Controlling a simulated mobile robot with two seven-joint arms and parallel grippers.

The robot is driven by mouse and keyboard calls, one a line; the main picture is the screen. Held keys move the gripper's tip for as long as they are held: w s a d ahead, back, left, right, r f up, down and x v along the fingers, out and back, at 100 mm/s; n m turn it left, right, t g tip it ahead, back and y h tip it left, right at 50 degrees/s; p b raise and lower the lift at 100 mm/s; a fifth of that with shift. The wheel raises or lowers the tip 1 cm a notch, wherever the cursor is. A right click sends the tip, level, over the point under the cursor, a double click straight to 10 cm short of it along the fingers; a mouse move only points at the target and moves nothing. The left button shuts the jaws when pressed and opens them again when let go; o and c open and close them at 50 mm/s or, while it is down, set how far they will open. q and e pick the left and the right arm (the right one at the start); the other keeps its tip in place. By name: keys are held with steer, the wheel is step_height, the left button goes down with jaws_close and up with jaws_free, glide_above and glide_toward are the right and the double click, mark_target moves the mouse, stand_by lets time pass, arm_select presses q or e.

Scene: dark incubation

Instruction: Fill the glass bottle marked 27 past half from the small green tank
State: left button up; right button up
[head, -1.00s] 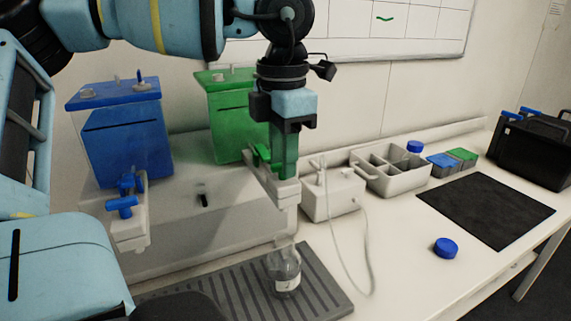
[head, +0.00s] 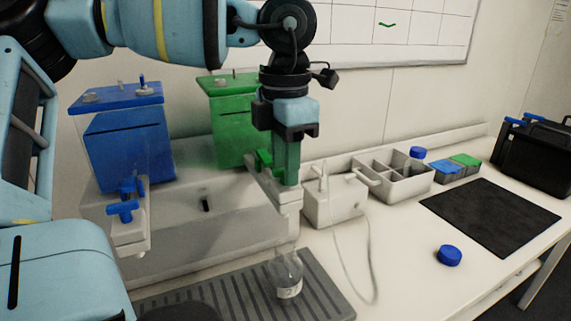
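The glass bottle (head: 288,279) stands upright on the grey ribbed drip tray (head: 235,296), beneath the spout of the green tank's tap. A white label shows low on it, but its number is too small to read for sure. I cannot make out a liquid level in it. The small green tank (head: 232,128) stands at the back; its white tap body (head: 270,190) with a green handle (head: 264,161) juts forward. My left gripper (head: 287,172) points down at this tap, beside or on the handle. Its fingers overlap the tap, so their opening is hidden. My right gripper is out of view.
A blue tank (head: 128,140) with a blue-handled tap stands to the left. Right of the drip tray are a white device (head: 335,203) with a tube, a divided caddy (head: 400,184), a blue cap (head: 449,255) and a black mat (head: 490,215). The table's front right is clear.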

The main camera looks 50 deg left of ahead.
arm_select(q)
steer(key=shift+r+p, duration=0.35)
steer(key=shift+r, duration=0.4)
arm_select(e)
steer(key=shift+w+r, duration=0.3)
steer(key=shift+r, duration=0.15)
arm_select(q)
steer(key=shift+c, duration=0.4)
jaws_close()
